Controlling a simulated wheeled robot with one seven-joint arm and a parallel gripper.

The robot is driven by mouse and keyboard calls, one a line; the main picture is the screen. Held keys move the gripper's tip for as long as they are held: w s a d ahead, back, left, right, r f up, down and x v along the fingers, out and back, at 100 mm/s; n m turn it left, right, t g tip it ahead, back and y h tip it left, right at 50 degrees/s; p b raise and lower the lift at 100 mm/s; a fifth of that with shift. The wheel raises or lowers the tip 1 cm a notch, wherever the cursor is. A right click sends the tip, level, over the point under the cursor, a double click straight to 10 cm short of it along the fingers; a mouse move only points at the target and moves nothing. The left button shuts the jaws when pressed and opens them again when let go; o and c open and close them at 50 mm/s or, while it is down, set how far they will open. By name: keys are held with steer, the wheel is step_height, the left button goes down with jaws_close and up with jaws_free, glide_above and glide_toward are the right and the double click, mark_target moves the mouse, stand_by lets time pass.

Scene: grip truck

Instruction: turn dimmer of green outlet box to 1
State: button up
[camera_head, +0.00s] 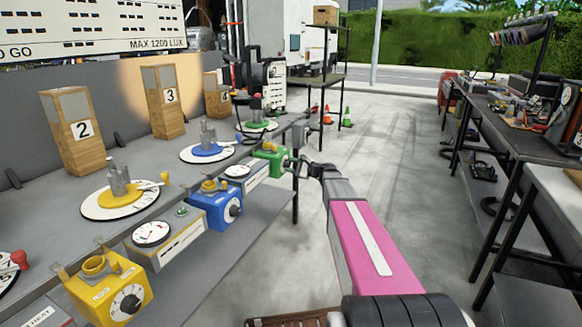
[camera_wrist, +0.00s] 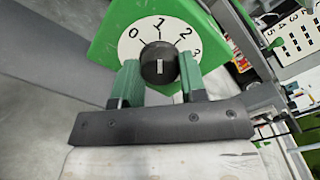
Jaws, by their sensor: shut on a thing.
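The green outlet box (camera_head: 268,158) sits at the far end of the bench's front edge in the head view. In the wrist view the green box (camera_wrist: 104,40) fills the top, with a white dial face (camera_wrist: 130,46) marked 0, 1, 2 and 3. The black dimmer knob (camera_wrist: 158,72) sits at its centre. The white line on the knob is upright in the picture and lines up roughly with the 1. My gripper (camera_wrist: 159,66) has its green fingers on both sides of the knob, shut on it. My gripper (camera_head: 293,163) is small and partly hidden in the head view.
Blue (camera_head: 212,204) and yellow (camera_head: 110,286) outlet boxes hang along the same bench edge, with gauge boxes between them. Wooden numbered blocks (camera_head: 167,101) stand on the bench. A cluttered workbench (camera_head: 510,125) is at the right. The floor between is clear.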

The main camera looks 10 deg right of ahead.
stand_by(0.4)
steer(key=o, duration=0.9)
steer(key=v, duration=1)
steer(key=shift+s+d, duration=0.25)
steer(key=shift+d, duration=0.1)
steer(key=s+a+f+n+g+h, duration=0.65)
steer(key=s+a+f, duration=0.35)
steer(key=s+f, duration=0.35)
steer(key=s+f+n+g+h, duration=0.1)
steer(key=s+f+n+h, duration=0.1)
steer(key=s, duration=0.3)
steer(key=s+d+f+n+g+h, duration=0.1)
steer(key=s+f+n+h, duration=0.1)
steer(key=s, duration=0.3)
steer(key=s+d+f+n+g+h, duration=0.1)
steer(key=s+f+n+h, duration=0.1)
steer(key=s+n+h, duration=0.2)
steer(key=shift+s+g+h, duration=0.25)
steer(key=shift+s, duration=0.65)
